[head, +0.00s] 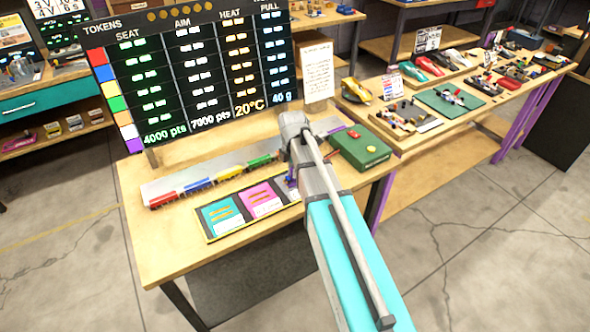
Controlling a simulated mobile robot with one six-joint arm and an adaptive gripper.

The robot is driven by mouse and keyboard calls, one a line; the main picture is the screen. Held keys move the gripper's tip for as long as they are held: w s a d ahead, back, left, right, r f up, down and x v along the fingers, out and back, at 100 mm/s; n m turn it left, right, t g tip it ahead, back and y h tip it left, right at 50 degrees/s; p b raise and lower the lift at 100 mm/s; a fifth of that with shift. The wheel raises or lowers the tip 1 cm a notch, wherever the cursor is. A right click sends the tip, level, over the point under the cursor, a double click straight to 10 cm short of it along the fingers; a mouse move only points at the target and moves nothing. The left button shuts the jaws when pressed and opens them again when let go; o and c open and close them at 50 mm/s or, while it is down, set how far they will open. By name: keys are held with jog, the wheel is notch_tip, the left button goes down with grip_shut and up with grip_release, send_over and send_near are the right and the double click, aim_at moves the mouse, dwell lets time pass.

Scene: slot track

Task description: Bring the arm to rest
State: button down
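My arm (345,240) reaches from the bottom right up over the workbench (160,250), its grey joint (295,125) near the middle of the view. My gripper cannot be made out; the arm hides what lies behind and below that joint. A row of small toy cars stands on a grey track strip: a red car (163,199), a blue car (197,186), a yellow car (229,173) and a green car (260,161). In front lies a black mat with a teal card (221,215) and a pink card (261,198).
A large black score board (185,75) stands at the bench's back. A side bench (420,150) holds car bodies and a green mat (455,101). The bench's front left is clear.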

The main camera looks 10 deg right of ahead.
jog(key=shift+c, duration=2.4)
grip_release()
jog(key=shift+r, duration=0.15)
